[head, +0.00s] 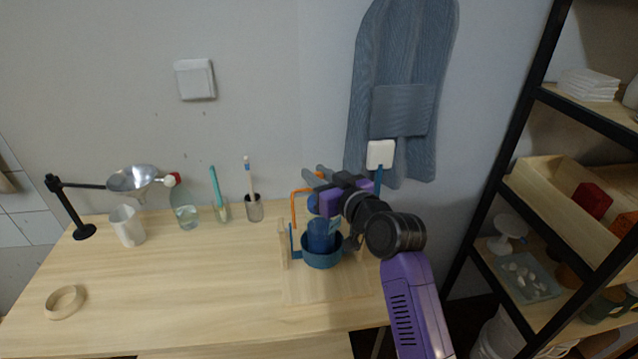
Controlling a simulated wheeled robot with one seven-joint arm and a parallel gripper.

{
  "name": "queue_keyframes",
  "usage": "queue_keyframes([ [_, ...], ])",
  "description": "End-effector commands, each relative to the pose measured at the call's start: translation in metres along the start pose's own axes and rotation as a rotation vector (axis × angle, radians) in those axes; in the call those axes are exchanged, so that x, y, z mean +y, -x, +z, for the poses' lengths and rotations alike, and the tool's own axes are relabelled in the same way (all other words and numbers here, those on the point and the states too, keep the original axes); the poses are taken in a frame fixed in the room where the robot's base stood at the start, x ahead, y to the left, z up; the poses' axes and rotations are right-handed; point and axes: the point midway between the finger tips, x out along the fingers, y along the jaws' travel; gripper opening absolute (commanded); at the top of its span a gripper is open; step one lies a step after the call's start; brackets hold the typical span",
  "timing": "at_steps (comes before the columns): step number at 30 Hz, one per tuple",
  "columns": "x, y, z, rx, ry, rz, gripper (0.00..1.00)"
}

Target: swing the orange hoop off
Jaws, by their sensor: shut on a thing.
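The orange hoop (293,208) shows as a thin orange bar, with an upright on the left and a short top bar running right to my gripper. My gripper (316,181) reaches in from the right above the blue pot and is shut on the top of the hoop. The hoop's right part is hidden behind my gripper and wrist. Below stands a blue cup-like part (321,234) inside a wider dark blue bowl (322,258). A blue bracket (294,246) rises at its left. Whether the hoop's lower end touches this bracket I cannot tell.
A pale board (300,290) lies under the bowl. A wooden ring (64,302) lies front left. A shelf (530,290) stands right.

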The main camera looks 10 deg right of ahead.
Motion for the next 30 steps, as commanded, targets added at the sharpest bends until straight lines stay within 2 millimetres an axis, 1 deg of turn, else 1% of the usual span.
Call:
queue_keyframes([
  [1,0.005,-0.004,0.004,-0.001,0.0,0.006,0.0],
  [5,0.008,-0.012,0.005,-0.056,-0.021,0.006,0.0],
  [13,0.013,-0.022,0.017,-0.195,-0.079,0.006,0.0],
  [19,0.015,-0.026,0.024,-0.243,-0.101,0.006,0.0],
  [30,0.016,-0.026,0.027,-0.258,-0.107,0.006,0.0],
])
